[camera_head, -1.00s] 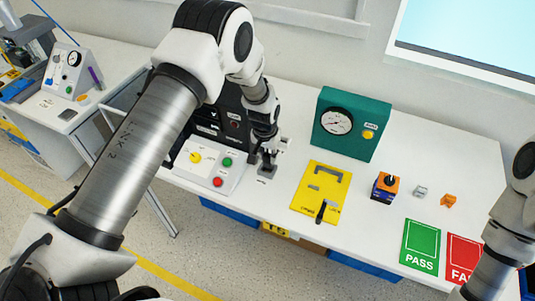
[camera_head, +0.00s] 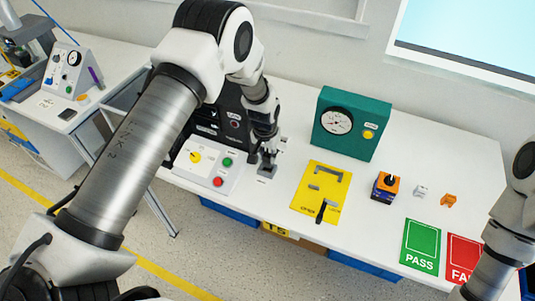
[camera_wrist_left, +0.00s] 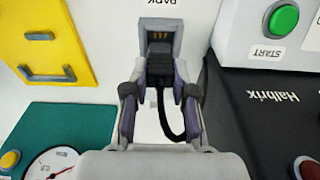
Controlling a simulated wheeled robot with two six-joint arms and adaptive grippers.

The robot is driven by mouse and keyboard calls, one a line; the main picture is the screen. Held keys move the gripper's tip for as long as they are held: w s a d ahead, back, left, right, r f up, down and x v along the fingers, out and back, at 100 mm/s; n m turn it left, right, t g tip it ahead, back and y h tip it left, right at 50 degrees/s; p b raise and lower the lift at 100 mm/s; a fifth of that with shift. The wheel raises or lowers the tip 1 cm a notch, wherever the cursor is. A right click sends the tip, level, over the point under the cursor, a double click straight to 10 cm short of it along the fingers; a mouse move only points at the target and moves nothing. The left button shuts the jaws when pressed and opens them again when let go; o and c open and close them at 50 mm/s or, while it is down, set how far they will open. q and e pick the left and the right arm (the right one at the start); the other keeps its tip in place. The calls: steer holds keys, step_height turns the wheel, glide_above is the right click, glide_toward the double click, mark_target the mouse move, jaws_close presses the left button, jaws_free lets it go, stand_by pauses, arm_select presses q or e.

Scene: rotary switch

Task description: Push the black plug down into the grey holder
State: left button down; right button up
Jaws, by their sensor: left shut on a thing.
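The black plug (camera_wrist_left: 159,62) with its looped black cord is between the fingers of my left gripper (camera_wrist_left: 160,92) in the left wrist view, and the gripper is shut on it. The grey holder (camera_wrist_left: 176,38) has gold contacts showing in its face. The plug's end overlaps the holder's near part in this view; I cannot tell how deep it sits. In the head view my left gripper (camera_head: 267,158) points down over the holder (camera_head: 265,178), and the plug is mostly hidden by the fingers. My right arm shows at the right edge, its gripper out of frame.
A white switch box (camera_head: 208,166) and a dark machine (camera_head: 232,122) stand close left of the gripper. A yellow plate (camera_head: 312,196) with a handle and a teal gauge box (camera_head: 350,125) are to the right. The white table between holder and yellow plate is clear.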

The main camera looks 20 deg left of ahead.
mark_target(268, 160)
arm_select(q)
steer(key=shift+f+b, duration=1.1)
steer(key=shift+f, duration=0.6)
steer(key=c, duration=0.9)
jaws_free()
steer(key=shift+o, duration=0.2)
steer(key=shift+r, duration=0.15)
step_height(268, 160, up, 12)
steer(key=s, duration=0.1)
steer(key=shift+s, duration=0.25)
